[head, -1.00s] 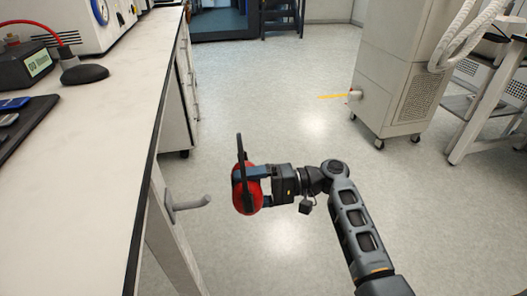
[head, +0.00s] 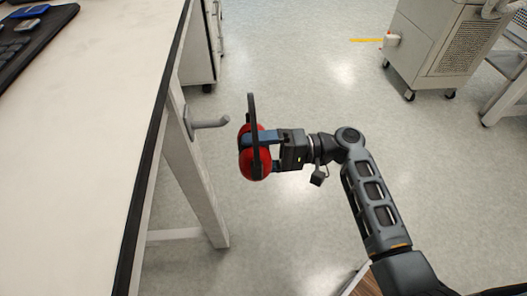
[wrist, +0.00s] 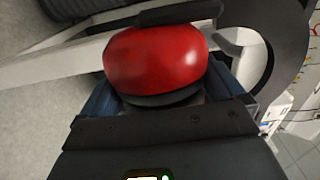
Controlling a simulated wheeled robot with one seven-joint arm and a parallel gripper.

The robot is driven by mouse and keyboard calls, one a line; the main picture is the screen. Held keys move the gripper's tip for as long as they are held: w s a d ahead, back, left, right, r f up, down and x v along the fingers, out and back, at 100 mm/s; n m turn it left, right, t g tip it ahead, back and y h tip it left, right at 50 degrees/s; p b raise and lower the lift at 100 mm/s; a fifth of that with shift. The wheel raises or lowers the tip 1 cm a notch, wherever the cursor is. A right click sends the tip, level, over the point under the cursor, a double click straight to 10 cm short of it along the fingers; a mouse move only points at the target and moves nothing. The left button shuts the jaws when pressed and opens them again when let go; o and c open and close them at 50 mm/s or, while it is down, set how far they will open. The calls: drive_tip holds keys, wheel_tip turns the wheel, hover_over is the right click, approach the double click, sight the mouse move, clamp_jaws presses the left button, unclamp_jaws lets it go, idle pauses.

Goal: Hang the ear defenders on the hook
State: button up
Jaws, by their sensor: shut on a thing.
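The red ear defenders (head: 256,165) with a black headband are held in my gripper (head: 264,150), with the band pointing up. In the wrist view a red ear cup (wrist: 157,60) sits between the fingers of my gripper (wrist: 165,95), with part of the dark band beside it. The grey hook (head: 208,123) sticks out to the right from the side of the bench, near its leg. The ear defenders are to the right of the hook's tip and apart from it, with a small gap in the head view.
The white bench (head: 90,130) with a black edge fills the left side, with a keyboard (head: 25,40) on it. Its leg (head: 195,175) stands below the hook. A wheeled cabinet (head: 440,45) stands at the back right. The floor around the gripper is clear.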

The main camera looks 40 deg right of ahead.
sight(200, 163)
drive_tip(key=shift+f+b+x, duration=0.2)
drive_tip(key=shift+b+x, duration=0.6)
drive_tip(key=shift+x, duration=2.9)
drive_tip(key=shift+w+a+f, duration=0.4)
drive_tip(key=shift+a+f, duration=0.05)
drive_tip(key=shift+a, duration=0.1)
drive_tip(key=o, duration=0.8)
drive_tip(key=shift+p+v, duration=0.45)
drive_tip(key=shift+v, duration=3.45)
drive_tip(key=shift+f, duration=0.1)
